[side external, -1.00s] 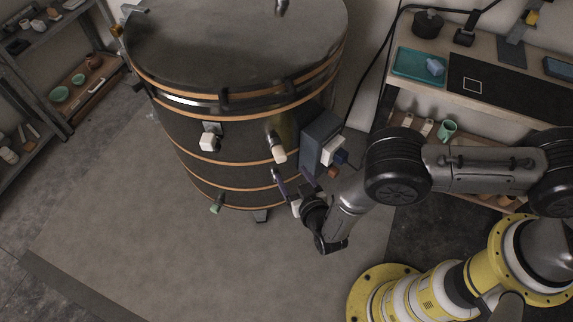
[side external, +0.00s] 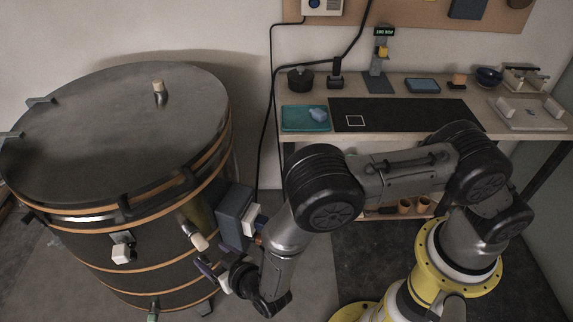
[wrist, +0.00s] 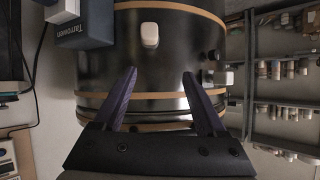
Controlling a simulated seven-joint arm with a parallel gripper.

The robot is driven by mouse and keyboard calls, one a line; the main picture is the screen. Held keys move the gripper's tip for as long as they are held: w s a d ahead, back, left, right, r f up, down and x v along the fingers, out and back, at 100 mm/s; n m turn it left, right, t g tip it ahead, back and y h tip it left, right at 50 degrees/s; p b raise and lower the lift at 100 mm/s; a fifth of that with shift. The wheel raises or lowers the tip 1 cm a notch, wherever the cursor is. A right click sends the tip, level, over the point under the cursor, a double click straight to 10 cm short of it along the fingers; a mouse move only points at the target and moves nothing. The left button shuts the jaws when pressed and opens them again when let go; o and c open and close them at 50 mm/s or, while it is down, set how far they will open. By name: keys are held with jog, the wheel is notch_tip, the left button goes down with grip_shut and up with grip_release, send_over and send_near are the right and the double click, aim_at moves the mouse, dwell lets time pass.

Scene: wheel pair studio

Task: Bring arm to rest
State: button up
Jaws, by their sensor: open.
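My gripper (wrist: 158,100) is open in the wrist view, with two purple fingers spread apart and nothing between them. In the side external view my gripper (side external: 213,272) is low beside the front right of a large dark drum-shaped kiln (side external: 75,232). The kiln has orange bands and a round grey lid (side external: 105,125), which is down on top. The kiln wall fills the middle of the wrist view. A white-tipped peg (side external: 197,238) and a white knob (side external: 121,253) stick out of its side. I cannot tell the exact gap between the fingers and the kiln wall.
A grey-blue control box (side external: 234,215) is on the kiln's right side, close to my gripper. A workbench (side external: 475,108) along the back wall holds a teal tray (side external: 293,118) and a black mat (side external: 395,118). Shelves (wrist: 285,105) stand at the right in the wrist view.

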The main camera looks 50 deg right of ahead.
jog(key=w+d+r+g+y, duration=0.1)
jog(key=w+d+r, duration=0.1)
jog(key=r, duration=0.6)
jog(key=w+d+r+g+y, duration=0.1)
jog(key=w+r+g+y, duration=0.15)
jog(key=r, duration=0.65)
jog(key=s+d+r, duration=0.4)
jog(key=d+r, duration=0.4)
jog(key=r, duration=0.2)
jog(key=s+d+r+n+g, duration=0.2)
jog(key=s+d+r, duration=0.5)
jog(key=s+d, duration=0.5)
jog(key=s+d+h, duration=0.2)
jog(key=s+d, duration=0.2)
jog(key=s, duration=0.2)
jog(key=s+d+f+g+h, duration=0.1)
jog(key=s+d, duration=0.3)
jog(key=s, duration=0.3)
jog(key=shift+d+m+h, duration=0.3)
jog(key=shift+m+h, duration=0.05)
jog(key=shift+m, duration=0.05)
